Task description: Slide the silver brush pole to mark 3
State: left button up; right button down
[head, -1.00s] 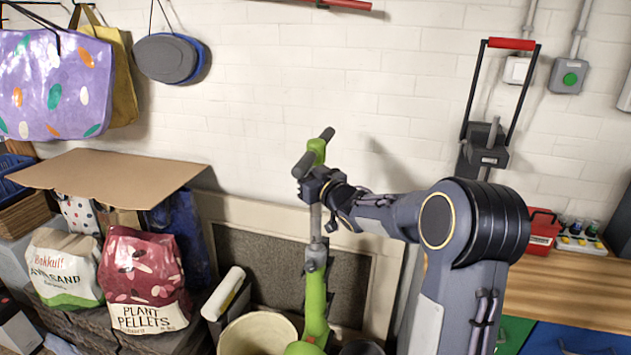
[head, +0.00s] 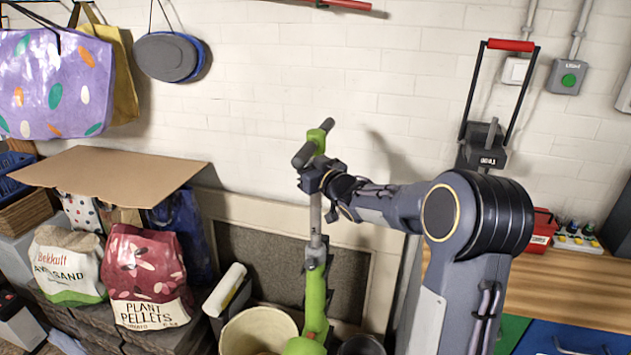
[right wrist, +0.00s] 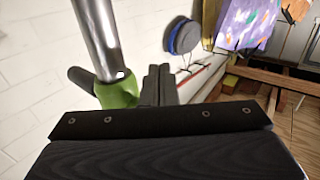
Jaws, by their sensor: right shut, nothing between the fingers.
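The silver brush pole (head: 316,218) stands nearly upright out of a green lower tube (head: 316,290), with a dark clamp (head: 316,252) at the joint. A small dark mark shows on the pole just above the clamp; I cannot read it surely. A green hub with a dark crossbar handle (head: 315,143) tops the pole. My right gripper (head: 314,180) is shut and empty, close under the hub and beside the pole. In the right wrist view, the pole (right wrist: 98,40) and green hub (right wrist: 118,92) are next to my shut fingers (right wrist: 157,84); contact is unclear. My left gripper is out of view.
A beige bucket (head: 258,330) stands left of the green tube's base. A cardboard sheet (head: 110,172) and bags of pellets (head: 148,275) and sand (head: 66,265) are at left. A wooden bench (head: 565,285) is at right. The white wall is behind.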

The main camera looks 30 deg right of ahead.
jog(key=shift+r+p, duration=3.3)
jog(key=shift+r, duration=2.1)
jog(key=shift+f+b, duration=1.25)
jog(key=shift+f, duration=0.5)
jog(key=s, duration=1.2)
jog(key=shift+d, duration=0.2)
